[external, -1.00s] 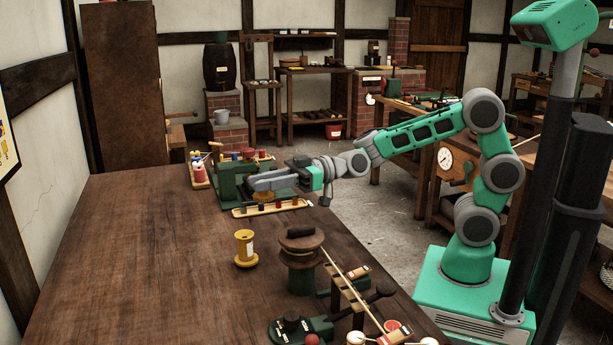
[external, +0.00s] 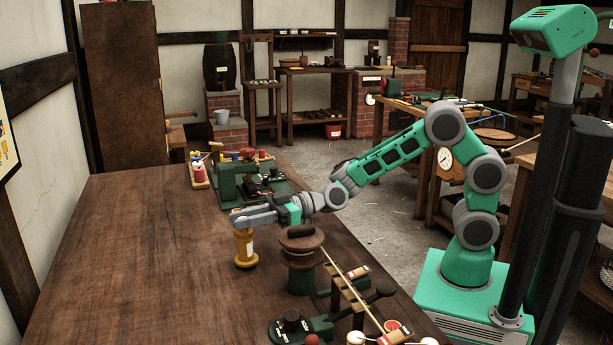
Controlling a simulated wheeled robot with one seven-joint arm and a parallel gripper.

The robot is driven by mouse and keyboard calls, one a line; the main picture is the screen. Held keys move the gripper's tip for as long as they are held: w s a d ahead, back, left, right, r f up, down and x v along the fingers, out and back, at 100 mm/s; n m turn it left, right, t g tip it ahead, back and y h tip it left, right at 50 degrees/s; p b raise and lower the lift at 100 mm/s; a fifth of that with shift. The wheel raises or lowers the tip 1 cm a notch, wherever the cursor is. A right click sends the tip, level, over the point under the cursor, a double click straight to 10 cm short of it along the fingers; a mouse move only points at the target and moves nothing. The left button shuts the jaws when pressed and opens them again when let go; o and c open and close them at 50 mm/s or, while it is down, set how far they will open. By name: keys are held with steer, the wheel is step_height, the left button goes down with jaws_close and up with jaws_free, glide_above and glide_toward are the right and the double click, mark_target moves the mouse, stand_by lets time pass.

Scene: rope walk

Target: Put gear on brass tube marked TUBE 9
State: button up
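A yellow, brass-coloured tube (external: 245,252) with a wide round foot and a pale label stands upright on the brown bench. The label is too small to read, so I cannot tell whether it says TUBE 9. My gripper (external: 239,219) is at the top of this tube, pointing left, and covers its upper end. I cannot make out a gear, nor whether the fingers are open or hold something. I cannot tell whether the gripper touches the tube.
A green machine (external: 228,183) stands behind my gripper. A dark-topped spool (external: 301,262) stands close on the right of the tube, below my arm. A slanted rod with a stand (external: 352,298) is at the front right. The bench (external: 130,250) is clear on the left.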

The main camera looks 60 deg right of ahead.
steer(key=o, duration=0.4)
steer(key=shift+r, duration=0.15)
steer(key=shift+d+r+p, duration=0.1)
steer(key=shift+d+p, duration=0.05)
steer(key=shift+p, duration=0.15)
steer(key=b+v, duration=0.1)
steer(key=v, duration=1)
steer(key=shift+s+d, duration=0.25)
steer(key=shift+s, duration=0.05)
